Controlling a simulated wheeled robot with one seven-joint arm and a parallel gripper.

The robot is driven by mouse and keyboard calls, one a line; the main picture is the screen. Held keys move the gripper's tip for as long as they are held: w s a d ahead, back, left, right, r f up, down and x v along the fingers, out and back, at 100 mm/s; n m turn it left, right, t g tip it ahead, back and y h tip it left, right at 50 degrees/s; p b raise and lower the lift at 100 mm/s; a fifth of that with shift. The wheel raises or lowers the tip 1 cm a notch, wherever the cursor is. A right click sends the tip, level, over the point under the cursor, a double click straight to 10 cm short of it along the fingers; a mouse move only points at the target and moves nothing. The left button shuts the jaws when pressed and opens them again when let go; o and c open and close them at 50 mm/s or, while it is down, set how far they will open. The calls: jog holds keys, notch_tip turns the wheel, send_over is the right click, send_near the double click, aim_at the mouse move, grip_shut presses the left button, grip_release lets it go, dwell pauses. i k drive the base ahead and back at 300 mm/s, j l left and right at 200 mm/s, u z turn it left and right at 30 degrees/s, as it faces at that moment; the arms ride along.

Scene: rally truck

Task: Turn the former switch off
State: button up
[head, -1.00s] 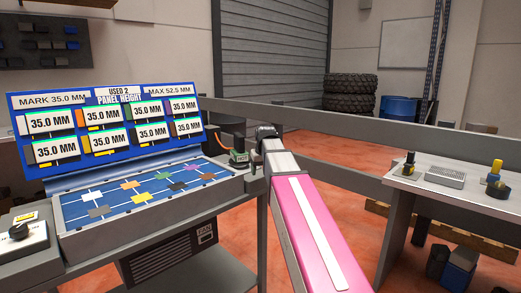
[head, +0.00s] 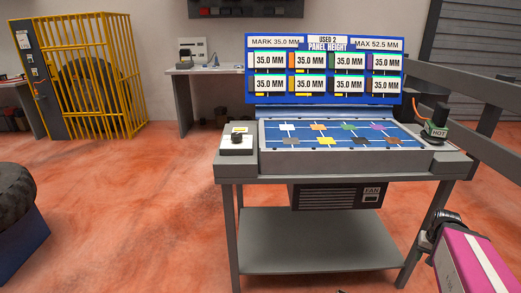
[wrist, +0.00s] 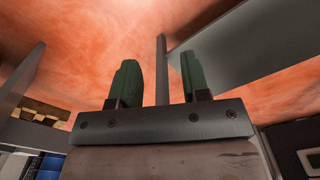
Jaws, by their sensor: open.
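A white control box (head: 238,145) with a black knob (head: 236,138) and a yellow label stands at the left end of the former's bench in the head view. Which way the knob is set is too small to tell. A dark box marked FAN (head: 340,195), with a small pale switch plate (head: 371,194), hangs under the bench top. No control is clearly labelled as the former switch. My gripper's two green fingers (wrist: 161,82) are apart and empty in the wrist view, over the orange floor. In the head view my arm is at the lower right, apart from the control box.
The grey bench (head: 320,164) carries the blue panel (head: 340,135) and upright display board (head: 325,68), with a HOT-labelled device (head: 436,130) at right. A grey rail (head: 485,140) runs at the right. A yellow cage (head: 100,75) stands at the back left.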

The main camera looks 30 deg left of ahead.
aim_at(236, 137)
jog(key=u, duration=1.65)
